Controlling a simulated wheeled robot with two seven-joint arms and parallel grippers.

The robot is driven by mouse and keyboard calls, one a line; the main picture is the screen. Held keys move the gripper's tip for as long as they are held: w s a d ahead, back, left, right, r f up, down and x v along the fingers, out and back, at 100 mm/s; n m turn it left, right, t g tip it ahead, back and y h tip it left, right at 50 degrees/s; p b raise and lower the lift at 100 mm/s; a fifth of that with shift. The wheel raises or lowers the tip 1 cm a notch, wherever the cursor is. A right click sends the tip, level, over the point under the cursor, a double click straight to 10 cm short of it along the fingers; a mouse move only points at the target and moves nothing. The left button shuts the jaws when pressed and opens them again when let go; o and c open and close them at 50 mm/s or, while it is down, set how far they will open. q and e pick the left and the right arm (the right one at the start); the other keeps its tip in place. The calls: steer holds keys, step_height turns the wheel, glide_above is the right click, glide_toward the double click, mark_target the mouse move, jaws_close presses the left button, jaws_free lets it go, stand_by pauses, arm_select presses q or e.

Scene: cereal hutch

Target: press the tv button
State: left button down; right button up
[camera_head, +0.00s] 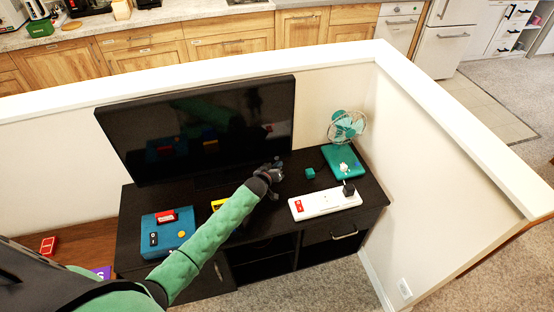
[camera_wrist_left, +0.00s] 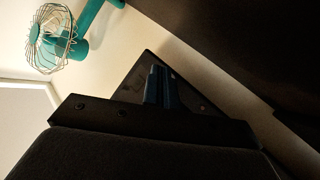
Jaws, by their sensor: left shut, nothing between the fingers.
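The black TV (camera_head: 185,125) stands at the back of the dark desk, against the low white wall. No button can be made out on it. My left gripper (camera_head: 277,165) is just in front of the TV's lower right part, above the desk. Its fingers are shut with nothing between them. In the left wrist view the fingers (camera_wrist_left: 160,88) show as a narrow dark blue shape, and a large dark surface fills the upper right, likely the TV. Whether the fingertips touch the TV cannot be told. My right gripper is out of view.
On the desk (camera_head: 128,212) are a teal fan (camera_head: 347,126), also in the wrist view (camera_wrist_left: 50,40), a small teal cube (camera_head: 310,173), a white power strip (camera_head: 322,203) and a blue box (camera_head: 168,229). A yellow item (camera_head: 217,204) is partly behind my arm.

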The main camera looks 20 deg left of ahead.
arm_select(q)
steer(key=shift+s+d+r+p, duration=0.15)
steer(key=shift+s+d+p, duration=0.3)
steer(key=shift+s, duration=0.25)
steer(key=shift+s+d+p, duration=0.35)
steer(key=shift+s+d, duration=0.25)
steer(key=shift+s, duration=0.25)
steer(key=shift+s+d, duration=0.3)
steer(key=shift+s, duration=0.15)
steer(key=shift+s, duration=0.1)
